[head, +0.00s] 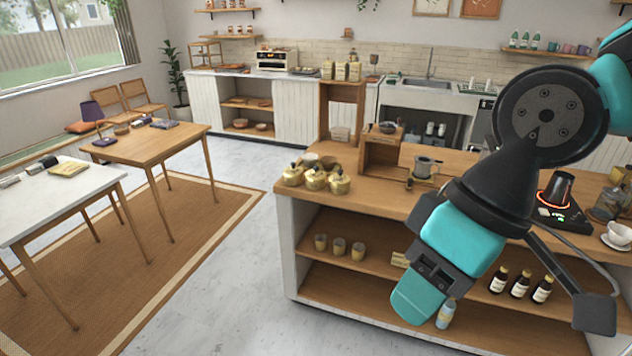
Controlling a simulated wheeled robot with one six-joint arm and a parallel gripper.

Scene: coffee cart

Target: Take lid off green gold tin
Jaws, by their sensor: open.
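Several small gold rounded pots with lids (315,179) stand in a cluster at the left end of the wooden island counter (385,195). Their lids look closed, with small knobs on top. At this size I cannot tell whether one of them is the green gold tin.
Cups (339,247) and dark bottles (520,284) stand on the island's shelves. A wooden box stand (381,154), a metal jug (426,168) and a glowing burner (556,212) are on its top. Tables (150,145) stand at left; the floor between is clear.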

